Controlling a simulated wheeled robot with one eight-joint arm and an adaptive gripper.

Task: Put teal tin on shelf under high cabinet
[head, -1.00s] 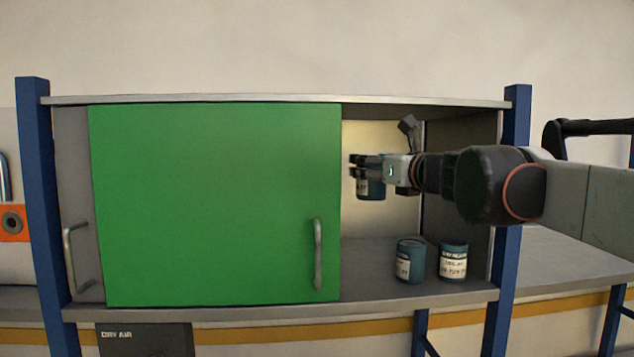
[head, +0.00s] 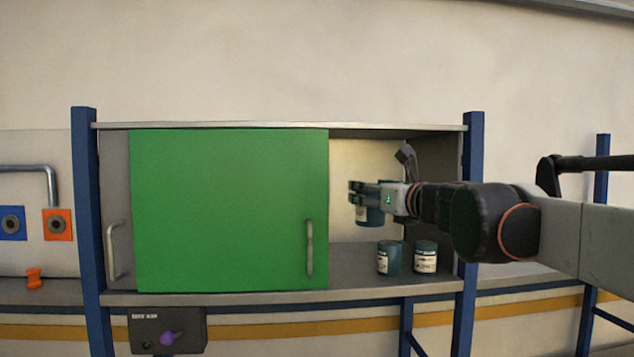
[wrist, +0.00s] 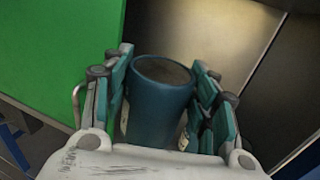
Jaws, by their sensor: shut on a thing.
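My gripper (head: 362,196) is shut on a teal tin (head: 368,215), held upright in front of the cabinet's open right part, above its floor. In the wrist view the held tin (wrist: 160,98) sits between the two finger pads, its open-looking dark top facing the camera. Two more teal tins with white labels, a left one (head: 388,259) and a right one (head: 425,257), stand side by side on the cabinet floor (head: 350,262), below and to the right of the held tin. A shelf under a high cabinet cannot be made out for sure.
A green sliding door (head: 230,210) with a handle covers the cabinet's left and middle. Blue posts (head: 472,190) stand at both sides. A box with a purple knob (head: 168,338) hangs below. Blue and orange panel fittings (head: 57,225) are at the left.

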